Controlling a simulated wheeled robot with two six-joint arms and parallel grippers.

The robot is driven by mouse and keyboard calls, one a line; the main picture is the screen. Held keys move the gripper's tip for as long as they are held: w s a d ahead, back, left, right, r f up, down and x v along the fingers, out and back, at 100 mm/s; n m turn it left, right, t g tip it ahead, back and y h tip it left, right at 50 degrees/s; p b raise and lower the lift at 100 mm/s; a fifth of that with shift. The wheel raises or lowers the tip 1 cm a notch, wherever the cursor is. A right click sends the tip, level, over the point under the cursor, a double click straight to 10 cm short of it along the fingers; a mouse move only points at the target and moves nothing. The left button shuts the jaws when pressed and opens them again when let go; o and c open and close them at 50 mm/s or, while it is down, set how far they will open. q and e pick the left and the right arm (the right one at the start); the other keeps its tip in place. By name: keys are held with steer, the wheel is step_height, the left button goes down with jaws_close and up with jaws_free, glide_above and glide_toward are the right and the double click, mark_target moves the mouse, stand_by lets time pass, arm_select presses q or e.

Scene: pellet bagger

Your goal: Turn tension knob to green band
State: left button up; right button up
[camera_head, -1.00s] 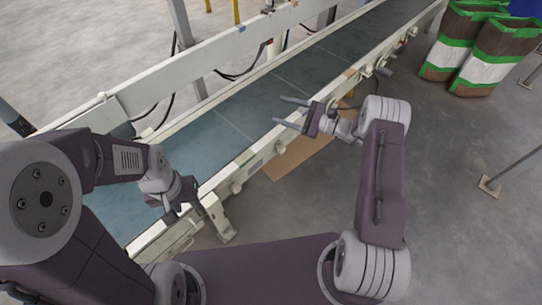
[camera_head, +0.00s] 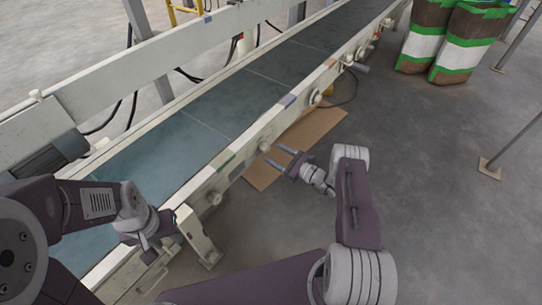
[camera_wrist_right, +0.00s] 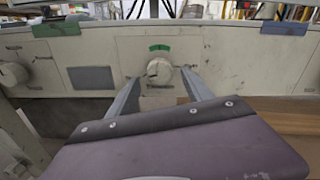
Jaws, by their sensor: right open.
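The tension knob (camera_wrist_right: 160,71) is a pale round knob on the conveyor's side rail, with a green band (camera_wrist_right: 160,47) just above it. A dark mark shows at the knob's left side; its exact pointing is too small to tell. In the head view the knob (camera_head: 265,147) sits just ahead of my right gripper (camera_head: 274,155). That gripper is open and empty; in the right wrist view its fingers (camera_wrist_right: 160,84) point at the knob from below, one on each side, apparently short of it. My left gripper (camera_head: 150,252) hangs beside the near rail, its fingers unclear.
The conveyor belt (camera_head: 215,105) runs diagonally behind the rail. Another rail knob (camera_head: 215,198) lies to the left, and a third (camera_head: 315,97) further along. Cardboard (camera_head: 300,145) lies on the floor below. Striped bags (camera_head: 470,40) stand at the far right; floor between is clear.

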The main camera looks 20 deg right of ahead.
steer(key=shift+x, duration=1.05)
jaws_close()
steer(key=shift+s, duration=0.1)
